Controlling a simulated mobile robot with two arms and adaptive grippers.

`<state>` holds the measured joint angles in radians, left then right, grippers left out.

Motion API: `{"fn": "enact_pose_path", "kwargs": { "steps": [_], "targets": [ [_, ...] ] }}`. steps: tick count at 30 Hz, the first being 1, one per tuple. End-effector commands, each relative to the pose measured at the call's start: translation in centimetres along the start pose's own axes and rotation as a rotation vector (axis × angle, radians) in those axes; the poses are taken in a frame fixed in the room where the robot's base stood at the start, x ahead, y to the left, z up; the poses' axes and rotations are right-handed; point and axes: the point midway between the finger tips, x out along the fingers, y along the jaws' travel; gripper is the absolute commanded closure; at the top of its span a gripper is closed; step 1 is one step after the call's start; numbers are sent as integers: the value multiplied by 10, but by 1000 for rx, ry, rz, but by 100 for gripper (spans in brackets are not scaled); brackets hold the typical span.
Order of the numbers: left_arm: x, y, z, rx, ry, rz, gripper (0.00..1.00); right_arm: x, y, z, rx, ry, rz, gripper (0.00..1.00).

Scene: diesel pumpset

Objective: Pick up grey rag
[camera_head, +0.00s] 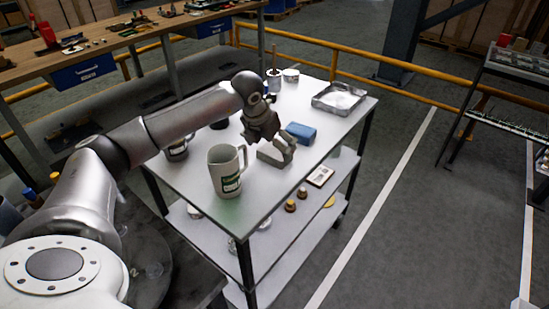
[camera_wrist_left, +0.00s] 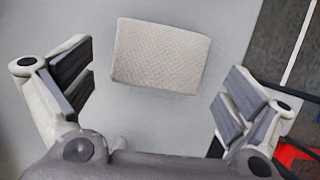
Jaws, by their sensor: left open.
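The grey rag (camera_wrist_left: 160,56) is a pale, textured, folded rectangle lying flat on the table top. In the left wrist view it lies ahead of and between the spread fingers of my left gripper (camera_wrist_left: 156,84), with clear space on both sides. In the head view my left gripper (camera_head: 276,142) hangs low over the middle of the white table (camera_head: 208,205), open and empty. My right gripper is not in view.
A large mug (camera_head: 225,172) stands left of the gripper. A blue block-like item (camera_head: 300,133) lies just behind it. A metal tray (camera_head: 338,99) and a small pot (camera_head: 274,80) stand at the back. The small flat box (camera_head: 320,177) and brass parts (camera_head: 291,206) are at the right.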

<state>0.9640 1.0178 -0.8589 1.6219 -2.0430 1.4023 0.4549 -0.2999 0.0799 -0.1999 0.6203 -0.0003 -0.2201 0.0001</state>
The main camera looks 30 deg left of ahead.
Motion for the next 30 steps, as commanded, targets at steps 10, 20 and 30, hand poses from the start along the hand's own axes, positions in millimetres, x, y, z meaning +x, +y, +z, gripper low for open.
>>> {"fn": "enact_pose_path", "kwargs": {
  "steps": [10,20,30],
  "targets": [
    [32,0,0,0,-1,0,0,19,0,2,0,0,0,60],
    [32,0,-1,0,0,0,27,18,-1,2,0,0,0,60],
    [31,0,0,0,0,0,39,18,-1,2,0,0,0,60]
  ]
}}
